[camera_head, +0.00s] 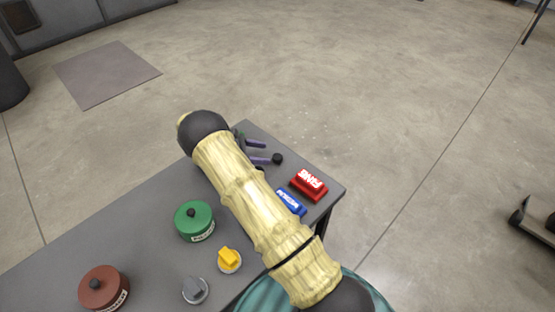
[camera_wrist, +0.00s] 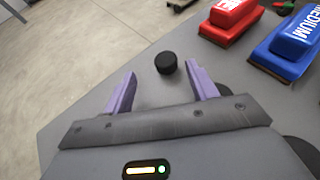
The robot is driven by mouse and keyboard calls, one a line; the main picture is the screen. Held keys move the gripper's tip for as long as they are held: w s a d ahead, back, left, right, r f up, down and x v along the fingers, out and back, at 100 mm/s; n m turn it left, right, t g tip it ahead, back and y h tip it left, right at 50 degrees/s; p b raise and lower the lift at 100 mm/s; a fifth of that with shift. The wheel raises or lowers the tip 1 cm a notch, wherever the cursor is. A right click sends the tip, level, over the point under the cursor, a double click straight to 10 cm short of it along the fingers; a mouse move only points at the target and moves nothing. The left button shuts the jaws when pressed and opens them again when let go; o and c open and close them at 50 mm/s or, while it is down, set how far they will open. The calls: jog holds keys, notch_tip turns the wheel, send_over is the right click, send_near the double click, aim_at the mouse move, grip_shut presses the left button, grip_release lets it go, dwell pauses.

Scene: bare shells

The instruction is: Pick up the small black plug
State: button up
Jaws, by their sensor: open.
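The small black plug (camera_wrist: 166,63) is a short dark cylinder on the grey table. In the wrist view it lies just beyond and between the fingertips, apart from both. In the head view the plug (camera_head: 277,159) sits near the far edge of the table, beside a purple finger. My gripper (camera_wrist: 160,78) is open and empty, its two purple fingers spread either side of the plug's line. In the head view my gripper (camera_head: 262,152) is partly hidden behind my arm.
A red block (camera_head: 309,184) and a blue block (camera_head: 291,201) stand right of the plug. A green canister (camera_head: 194,221), brown canister (camera_head: 103,288), yellow-knobbed piece (camera_head: 229,260) and grey-knobbed piece (camera_head: 195,290) stand on the table (camera_head: 140,235). The table's far edge is close to the plug.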

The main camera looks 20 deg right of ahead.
aim_at(276, 157)
jog(key=x, duration=0.4)
jog(key=shift+s, duration=0.45)
jog(key=shift+d+f, duration=0.3)
jog(key=shift+d, duration=0.2)
jog(key=shift+c, duration=0.5)
jog(key=c, duration=1)
